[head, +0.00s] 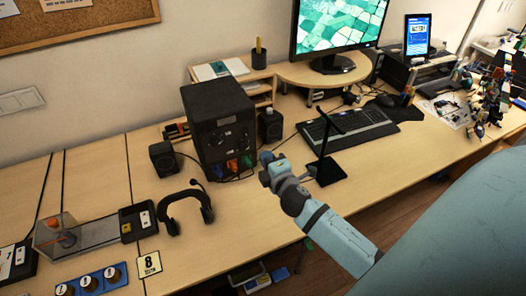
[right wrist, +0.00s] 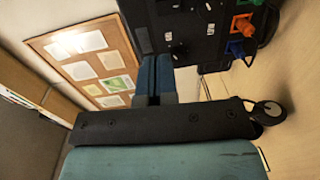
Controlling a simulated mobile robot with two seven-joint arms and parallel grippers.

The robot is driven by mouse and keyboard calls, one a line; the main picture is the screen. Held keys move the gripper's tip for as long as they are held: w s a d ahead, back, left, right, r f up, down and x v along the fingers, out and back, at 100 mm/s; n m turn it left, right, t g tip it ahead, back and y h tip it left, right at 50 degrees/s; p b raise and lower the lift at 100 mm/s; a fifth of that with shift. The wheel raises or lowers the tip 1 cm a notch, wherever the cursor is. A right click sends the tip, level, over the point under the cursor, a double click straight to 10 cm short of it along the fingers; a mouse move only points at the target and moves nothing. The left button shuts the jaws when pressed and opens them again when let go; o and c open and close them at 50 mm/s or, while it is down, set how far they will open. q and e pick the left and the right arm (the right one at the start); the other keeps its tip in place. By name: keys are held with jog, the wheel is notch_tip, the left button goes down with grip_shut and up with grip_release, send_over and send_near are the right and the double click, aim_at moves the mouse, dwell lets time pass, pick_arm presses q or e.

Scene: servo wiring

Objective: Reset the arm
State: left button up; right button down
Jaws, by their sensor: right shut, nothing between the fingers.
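My right gripper (head: 267,162) is shut and empty. It is in the middle of the head view, above the desk, in front of the black box (head: 215,112) and apart from it as far as I can tell. The box has orange, green and blue plugs low on its front. In the right wrist view my shut fingers (right wrist: 152,82) show side by side with nothing between them. The black box (right wrist: 205,25) and its coloured plugs show at the top there. My left gripper is not in view.
A black stand (head: 328,168) is just right of my right gripper, near the keyboard (head: 350,130). A headset (head: 186,210), a small speaker (head: 162,158) and a yellow card (head: 149,264) are to the left. A monitor (head: 338,28) stands at the back.

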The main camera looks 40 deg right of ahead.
dwell(0.5)
jog(key=s+a+f+m+g+y+p, duration=0.2)
jog(key=s+a+f+m, duration=0.3)
jog(key=s+a, duration=0.3)
jog(key=s+a+f+m+g+y+p, duration=0.3)
jog(key=s+a+f+m+y, duration=0.2)
jog(key=s, duration=0.5)
jog(key=a+m, duration=0.2)
jog(key=a, duration=0.1)
jog(key=shift+s+f+g+p, duration=0.3)
jog(key=shift+f+g+p, duration=0.05)
jog(key=shift+f+g, duration=0.05)
